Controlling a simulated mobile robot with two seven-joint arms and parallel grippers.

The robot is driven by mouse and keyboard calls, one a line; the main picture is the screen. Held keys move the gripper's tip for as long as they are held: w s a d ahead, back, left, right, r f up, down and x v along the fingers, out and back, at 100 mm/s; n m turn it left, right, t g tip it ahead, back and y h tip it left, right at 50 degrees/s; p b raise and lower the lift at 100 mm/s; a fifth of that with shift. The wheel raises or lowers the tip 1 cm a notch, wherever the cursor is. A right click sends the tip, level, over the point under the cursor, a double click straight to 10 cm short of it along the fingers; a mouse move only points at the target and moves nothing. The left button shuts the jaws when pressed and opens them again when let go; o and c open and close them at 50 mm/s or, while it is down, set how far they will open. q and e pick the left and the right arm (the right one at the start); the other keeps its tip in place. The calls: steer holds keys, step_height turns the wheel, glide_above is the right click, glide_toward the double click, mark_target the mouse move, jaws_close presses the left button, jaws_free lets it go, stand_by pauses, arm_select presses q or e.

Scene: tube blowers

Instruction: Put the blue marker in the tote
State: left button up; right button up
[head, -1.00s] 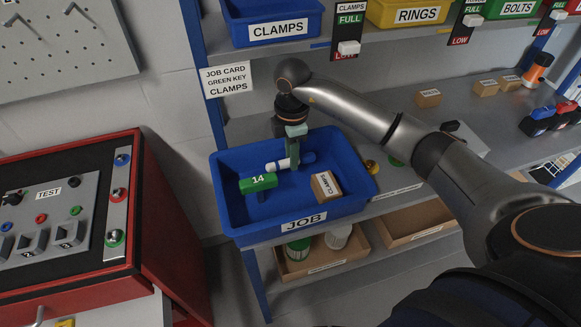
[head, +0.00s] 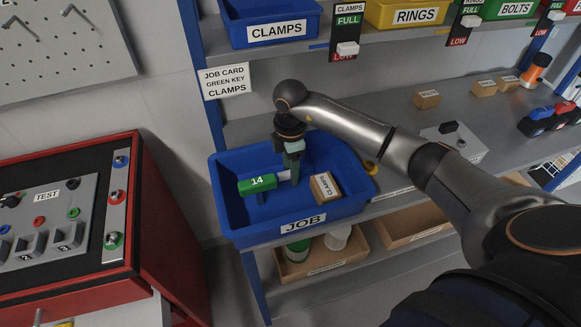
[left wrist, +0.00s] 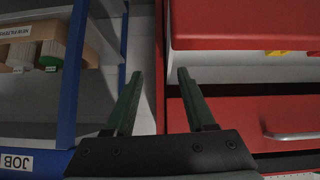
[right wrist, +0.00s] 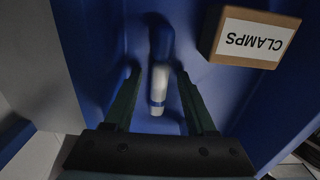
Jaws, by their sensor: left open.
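The blue marker (right wrist: 158,86), with a white body and a blue cap, is inside the blue tote labelled JOB (head: 225,205). In the head view only part of its white body (head: 283,176) shows, beside the green tag; my gripper hides the rest. My right gripper (right wrist: 157,70) is open and reaches down into the tote, its fingers on either side of the marker with gaps. My left gripper (left wrist: 155,72) is open and empty, in front of the red cabinet and shelf post; it is outside the head view.
The tote also holds a green tag marked 14 (head: 257,183) and a cardboard CLAMPS box (head: 325,188). The tote walls surround the right gripper. A red test cabinet (head: 165,215) stands to the left. Upper-shelf bins, such as the CLAMPS bin (head: 275,30), are above.

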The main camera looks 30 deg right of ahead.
step_height(320, 180, up, 12)
steer(key=shift+r, duration=0.2)
stand_by(0.4)
